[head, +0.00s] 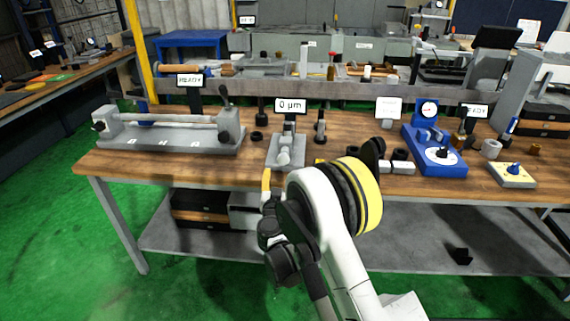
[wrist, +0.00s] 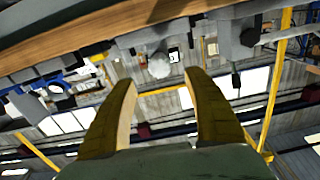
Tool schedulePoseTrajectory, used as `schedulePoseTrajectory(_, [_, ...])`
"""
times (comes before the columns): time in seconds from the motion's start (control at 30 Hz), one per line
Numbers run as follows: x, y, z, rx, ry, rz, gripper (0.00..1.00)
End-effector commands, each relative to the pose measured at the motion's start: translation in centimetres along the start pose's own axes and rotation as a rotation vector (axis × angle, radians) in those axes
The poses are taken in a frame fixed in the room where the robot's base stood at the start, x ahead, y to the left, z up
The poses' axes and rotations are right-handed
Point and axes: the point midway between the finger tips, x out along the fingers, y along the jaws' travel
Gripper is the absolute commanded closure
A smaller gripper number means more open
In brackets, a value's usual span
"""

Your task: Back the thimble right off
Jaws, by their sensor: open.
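The micrometer stand (head: 286,150) is a grey block on the front of the wooden bench, with a display (head: 290,106) reading "0 µm" above it. Its thimble (head: 284,157) is a pale rounded knob facing the bench's front edge. In the wrist view the pale round thimble end (wrist: 159,66) shows beyond and between my fingertips, with no finger touching it. My gripper (wrist: 160,76) has two yellow-brown fingers spread apart with nothing between them. In the head view one yellow finger of my gripper (head: 266,184) shows below the bench edge; the rest is hidden behind my arm.
A grey bench-centre fixture (head: 175,132) stands to the left. Dark posts (head: 320,126) stand close beside the micrometer. A blue gauge stand (head: 436,150) and small blocks (head: 392,167) stand to the right. The bench front edge (head: 130,165) lies close to my gripper.

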Motion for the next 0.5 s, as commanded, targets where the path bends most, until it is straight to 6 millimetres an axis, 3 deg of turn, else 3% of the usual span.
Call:
schedulePoseTrajectory(0.3, [6.3, 0.2, 0.3, -0.001, -0.001, 0.002, 0.39])
schedulePoseTrajectory(0.5, [8.8, 0.1, 0.1, -0.001, -0.002, 0.002, 0.39])
